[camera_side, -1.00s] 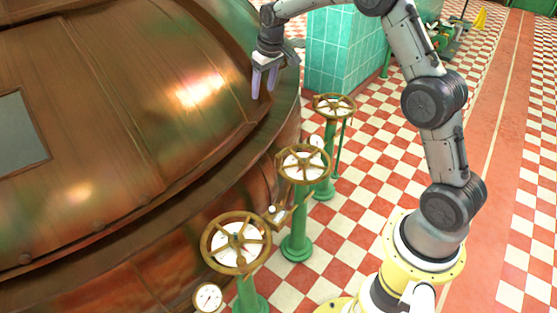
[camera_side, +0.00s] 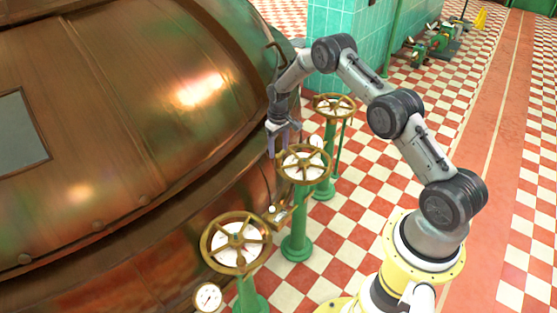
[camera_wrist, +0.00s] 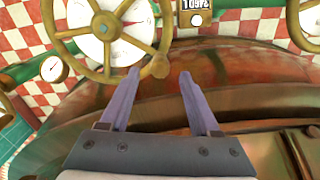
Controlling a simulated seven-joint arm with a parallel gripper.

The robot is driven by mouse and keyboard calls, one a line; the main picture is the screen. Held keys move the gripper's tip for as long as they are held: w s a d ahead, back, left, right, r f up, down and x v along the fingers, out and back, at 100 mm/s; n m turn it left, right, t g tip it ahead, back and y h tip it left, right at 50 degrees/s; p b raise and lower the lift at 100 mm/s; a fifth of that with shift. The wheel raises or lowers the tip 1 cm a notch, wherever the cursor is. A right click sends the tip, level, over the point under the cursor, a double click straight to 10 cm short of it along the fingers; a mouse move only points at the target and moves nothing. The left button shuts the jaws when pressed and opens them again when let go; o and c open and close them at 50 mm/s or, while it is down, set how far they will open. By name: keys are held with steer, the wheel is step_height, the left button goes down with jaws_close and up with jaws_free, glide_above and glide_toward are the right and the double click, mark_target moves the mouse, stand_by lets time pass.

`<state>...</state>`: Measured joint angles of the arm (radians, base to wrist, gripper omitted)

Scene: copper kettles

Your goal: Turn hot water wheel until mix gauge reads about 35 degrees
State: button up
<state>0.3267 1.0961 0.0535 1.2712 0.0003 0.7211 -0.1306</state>
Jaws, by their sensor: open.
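Three bronze valve wheels on green posts stand in a row in the side view: a near wheel (camera_side: 209,236), a middle wheel (camera_side: 284,153) and a far wheel (camera_side: 318,98). No label shows which is the hot water wheel. My gripper (camera_side: 277,147) is open and empty at the far left rim of the middle wheel. Contact cannot be told. Small gauges show by the posts; I cannot tell which is the mix gauge.
The large copper kettle (camera_side: 130,95) curves close beside the wheels on the left. A number counter (camera_wrist: 197,4) shows at the top of the wrist view. A teal tiled pillar (camera_side: 345,40) stands behind. The checkered floor (camera_side: 360,215) on the right is open.

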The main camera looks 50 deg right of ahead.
mark_target(278, 159)
step_height(278, 159, down, 6)
steer(key=shift+r, duration=0.1)
stand_by(0.4)
jaws_close()
stand_by(1.2)
